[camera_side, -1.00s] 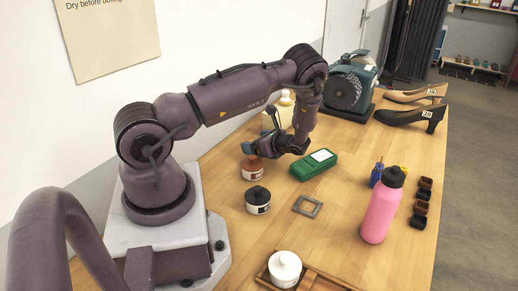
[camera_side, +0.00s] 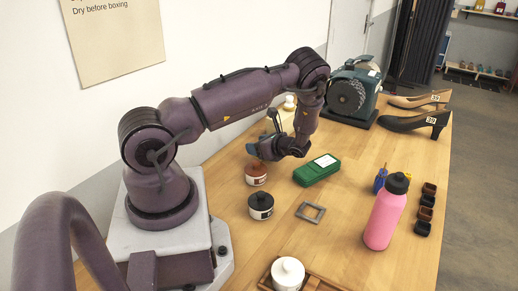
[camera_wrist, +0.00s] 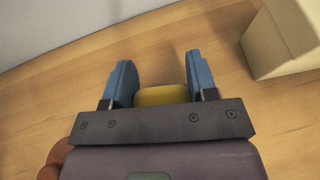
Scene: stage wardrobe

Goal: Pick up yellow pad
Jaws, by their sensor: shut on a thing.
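The yellow pad (camera_wrist: 162,95) sits between the two blue fingers of my gripper (camera_wrist: 160,82) in the wrist view, close to the palm. My gripper is shut on it. In the side view my gripper (camera_side: 256,148) is over the far left part of the table, behind the red-brown jar. The pad is not discernible there, hidden by my wrist and fingers.
A cream box (camera_wrist: 284,38) stands to the right in the wrist view. Near my gripper are a red-brown jar (camera_side: 256,174), a black-lidded jar (camera_side: 260,206) and a green case (camera_side: 317,171). A pink bottle (camera_side: 384,220) and grinder (camera_side: 352,92) stand farther right.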

